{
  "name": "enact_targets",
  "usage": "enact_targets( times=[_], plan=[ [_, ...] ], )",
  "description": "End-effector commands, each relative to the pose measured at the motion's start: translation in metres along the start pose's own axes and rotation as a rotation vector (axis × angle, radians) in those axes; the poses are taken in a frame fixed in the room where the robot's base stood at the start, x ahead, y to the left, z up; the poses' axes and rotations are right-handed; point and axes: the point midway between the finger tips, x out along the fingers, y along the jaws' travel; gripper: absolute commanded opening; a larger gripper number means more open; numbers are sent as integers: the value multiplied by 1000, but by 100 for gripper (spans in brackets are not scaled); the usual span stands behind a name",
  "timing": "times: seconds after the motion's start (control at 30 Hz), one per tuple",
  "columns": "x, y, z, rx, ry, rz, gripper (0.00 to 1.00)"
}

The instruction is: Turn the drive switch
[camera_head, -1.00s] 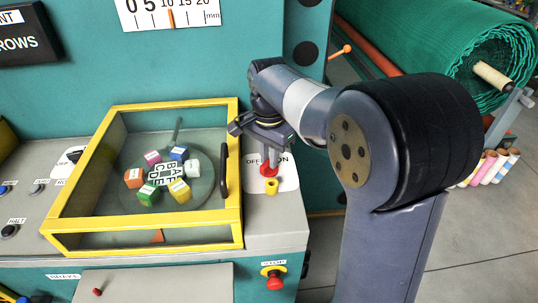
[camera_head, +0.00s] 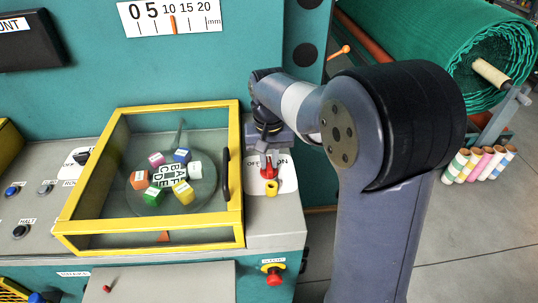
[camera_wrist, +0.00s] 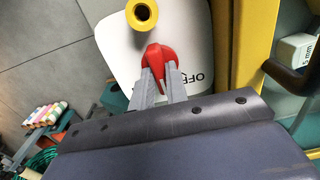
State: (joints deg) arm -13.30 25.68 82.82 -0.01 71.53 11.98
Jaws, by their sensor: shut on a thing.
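The drive switch is a red knob (camera_head: 267,169) on a white plate (camera_head: 287,182) marked OFF and ON, at the right end of the grey console. My gripper (camera_head: 264,153) reaches it from behind. In the wrist view, both grey fingers of my gripper (camera_wrist: 161,78) are closed on the red knob (camera_wrist: 156,54), one at each side. OFF shows on the plate beside the fingers; ON is hidden there. The head view does not show clearly which way the knob points.
A yellow ring-shaped part (camera_head: 271,187) stands close in front of the knob. A yellow-framed clear guard (camera_head: 235,185) with a black handle (camera_head: 225,174) covers colored blocks on a disc to the left. A red stop button (camera_head: 274,278) is below.

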Motion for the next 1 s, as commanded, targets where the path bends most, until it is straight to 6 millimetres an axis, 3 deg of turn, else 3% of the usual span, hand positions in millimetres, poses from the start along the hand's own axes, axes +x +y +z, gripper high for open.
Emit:
enact_targets(
  times=[0.6,1.0],
  plan=[
    [-2,0,0,-555,1,0,0],
    [-1,0,-1,-748,3,0,0]
  ],
)
